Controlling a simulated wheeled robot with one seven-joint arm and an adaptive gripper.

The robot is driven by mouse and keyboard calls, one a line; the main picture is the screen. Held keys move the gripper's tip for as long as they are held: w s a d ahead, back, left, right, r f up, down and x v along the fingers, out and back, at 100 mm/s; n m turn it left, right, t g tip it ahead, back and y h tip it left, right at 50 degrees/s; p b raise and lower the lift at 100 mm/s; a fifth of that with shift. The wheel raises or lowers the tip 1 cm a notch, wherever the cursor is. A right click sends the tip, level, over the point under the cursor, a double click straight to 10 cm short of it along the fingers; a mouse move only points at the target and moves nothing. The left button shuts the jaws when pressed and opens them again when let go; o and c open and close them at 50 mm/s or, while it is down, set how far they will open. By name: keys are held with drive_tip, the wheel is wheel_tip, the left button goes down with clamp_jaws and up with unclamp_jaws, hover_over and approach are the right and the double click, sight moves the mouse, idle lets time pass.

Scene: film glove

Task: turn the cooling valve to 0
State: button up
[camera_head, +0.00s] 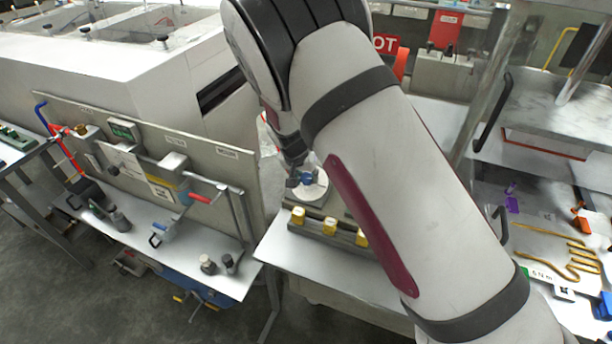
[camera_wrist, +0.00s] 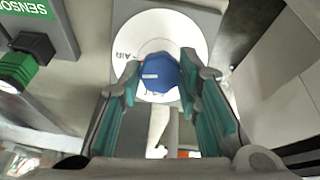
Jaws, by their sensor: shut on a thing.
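A blue valve knob (camera_wrist: 157,84) sits on a round white dial plate (camera_wrist: 150,25) in the wrist view. A short white mark on the knob's top points left in the picture. The dial lettering is upside down, reads about "AIR" at the left, and is partly hidden; I cannot make out a 0. My gripper (camera_wrist: 160,70) has its teal-padded fingers on both sides of the knob, shut on it. In the head view, the blue knob (camera_head: 306,178) and white dial (camera_head: 318,191) show beside my arm, which hides part of them.
Yellow-capped parts (camera_head: 298,215) stand in a row in front of the dial. A bench with an upright panel (camera_head: 215,150), a red-handled lever (camera_head: 200,198) and small fittings is at left.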

drive_tip(key=n, duration=0.4)
drive_tip(key=shift+a+h, duration=0.1)
drive_tip(key=shift+h, duration=0.2)
drive_tip(key=n, duration=0.4)
drive_tip(key=shift+b, duration=0.3)
drive_tip(key=n+h, duration=0.1)
drive_tip(key=n, duration=0.3)
drive_tip(key=shift+a+t, duration=0.1)
drive_tip(key=shift+t, duration=0.2)
drive_tip(key=shift+f+n, duration=0.1)
drive_tip(key=shift+n, duration=1.7)
drive_tip(key=o, duration=1.1)
drive_tip(key=shift+s, duration=0.1)
drive_tip(key=shift+o, duration=0.2)
drive_tip(key=v, duration=1.2)
